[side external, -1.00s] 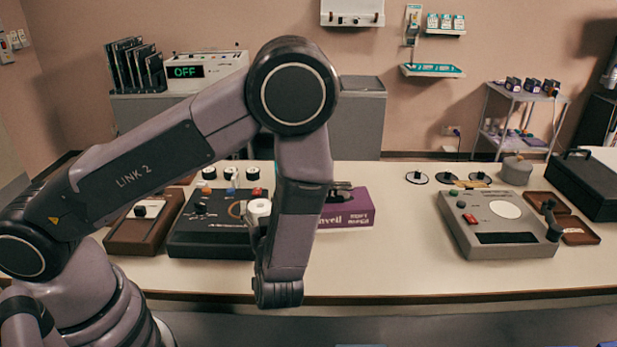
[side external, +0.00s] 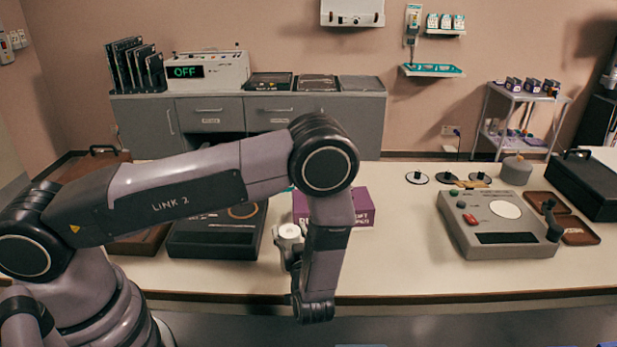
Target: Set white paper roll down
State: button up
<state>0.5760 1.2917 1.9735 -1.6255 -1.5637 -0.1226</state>
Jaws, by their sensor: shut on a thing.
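The white paper roll (side external: 289,231) shows just left of my wrist, its round top face with the core hole turned up. My gripper (side external: 291,246) is shut on it, and my wrist and forearm hide part of the fingers. The roll is in front of the purple box and to the right of the dark console. I cannot tell whether its underside touches the pale table (side external: 390,262).
A purple box (side external: 364,207) stands behind my wrist, partly hidden. A dark console (side external: 215,240) is on the left, partly under my arm. A grey control box (side external: 497,222) with a joystick stands on the right. The table between the purple box and grey box is clear.

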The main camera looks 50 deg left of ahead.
jog(key=o, duration=1.2)
jog(key=shift+f, duration=0.1)
jog(key=shift+o, duration=0.2)
